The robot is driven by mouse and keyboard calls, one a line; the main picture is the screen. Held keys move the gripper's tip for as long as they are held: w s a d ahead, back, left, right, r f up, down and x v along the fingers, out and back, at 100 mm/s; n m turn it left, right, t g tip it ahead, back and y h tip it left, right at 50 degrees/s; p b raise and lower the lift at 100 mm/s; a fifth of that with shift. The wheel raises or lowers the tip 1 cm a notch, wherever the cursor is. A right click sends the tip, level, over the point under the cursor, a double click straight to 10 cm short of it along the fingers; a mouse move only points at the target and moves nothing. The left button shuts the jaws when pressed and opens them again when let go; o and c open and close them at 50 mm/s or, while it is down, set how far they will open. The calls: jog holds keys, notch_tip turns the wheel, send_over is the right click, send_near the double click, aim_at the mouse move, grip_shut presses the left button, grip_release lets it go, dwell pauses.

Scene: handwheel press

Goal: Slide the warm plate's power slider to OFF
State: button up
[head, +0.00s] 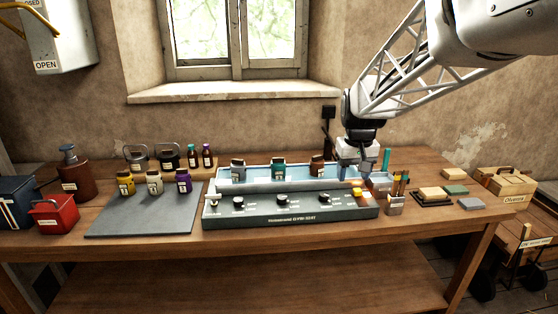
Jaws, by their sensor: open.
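The warm plate (290,213) is a long dark green-grey unit on the wooden table, with a pale blue top. Its sloped front carries several dark knobs and a line of light lettering too small to read. A small orange part (362,199) shows at the panel's right end; I cannot tell whether it is the power slider or a lamp. No slider or OFF mark can be made out clearly. My gripper (355,177) is open and points down over the plate's right end, behind the orange part. Its fingertips are small here, and contact with the plate cannot be judged.
Several jars stand on the plate's back and on a grey mat (140,222) at left. A small holder with brushes (396,204) stands close to the plate's right end, near sponges (456,191). The table's front strip is clear.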

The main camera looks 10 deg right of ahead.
jog(key=w+d+f, duration=0.3)
jog(key=w+d, duration=0.1)
jog(key=w, duration=0.3)
jog(key=w+d+f, duration=0.3)
jog(key=w, duration=0.5)
jog(key=g, duration=0.1)
send_over(358, 189)
notch_tip(358, 189, down, 9)
jog(key=shift+s+a+r, duration=0.1)
jog(key=shift+f, duration=3.9)
